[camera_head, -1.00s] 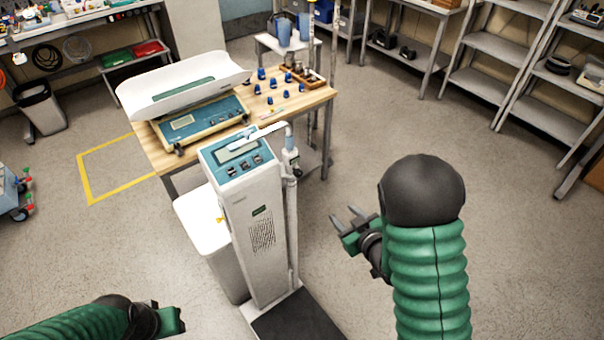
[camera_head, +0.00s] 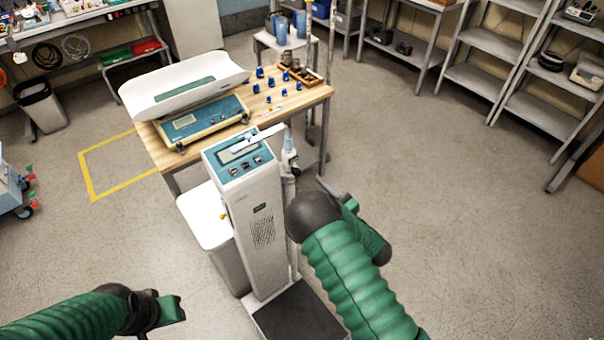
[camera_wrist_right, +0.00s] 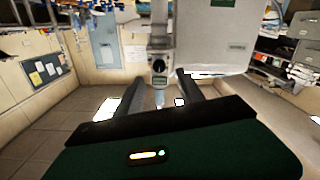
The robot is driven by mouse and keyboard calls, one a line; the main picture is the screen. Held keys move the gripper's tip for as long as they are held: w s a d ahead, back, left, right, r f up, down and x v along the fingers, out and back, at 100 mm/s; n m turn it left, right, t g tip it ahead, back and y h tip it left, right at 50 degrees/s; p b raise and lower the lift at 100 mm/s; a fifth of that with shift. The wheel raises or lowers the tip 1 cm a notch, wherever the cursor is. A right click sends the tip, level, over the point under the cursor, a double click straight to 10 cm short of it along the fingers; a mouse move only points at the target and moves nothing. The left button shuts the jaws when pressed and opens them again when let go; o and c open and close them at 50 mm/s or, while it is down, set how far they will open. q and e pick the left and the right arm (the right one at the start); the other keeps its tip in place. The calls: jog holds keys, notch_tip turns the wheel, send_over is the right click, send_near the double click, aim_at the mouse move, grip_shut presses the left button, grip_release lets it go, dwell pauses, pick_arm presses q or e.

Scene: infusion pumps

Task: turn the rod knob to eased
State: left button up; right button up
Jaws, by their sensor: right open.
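The scale column (camera_head: 250,215) stands in the middle of the head view, with a grey upright rod (camera_head: 291,205) at its right side. The rod's collar (camera_head: 291,159) sits near the top. In the right wrist view the black round knob (camera_wrist_right: 159,66) shows on its grey housing, with a light pointer mark. My right gripper (camera_head: 327,187) is right of the rod, partly hidden by my own arm. In the right wrist view its open, empty fingers (camera_wrist_right: 160,88) frame the space in front of the knob, apart from it. My left gripper (camera_head: 172,309) is low at left; its jaws are unclear.
A wooden table (camera_head: 310,97) behind the column holds a baby scale (camera_head: 185,90) and several blue pieces. A white bin (camera_head: 205,225) stands left of the column, and a dark platform (camera_head: 300,315) lies at its foot. Floor at the right is clear.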

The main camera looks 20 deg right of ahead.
aim_at(298, 174)
jog(key=x, duration=0.6)
jog(key=shift+d+f, duration=0.1)
grip_shut()
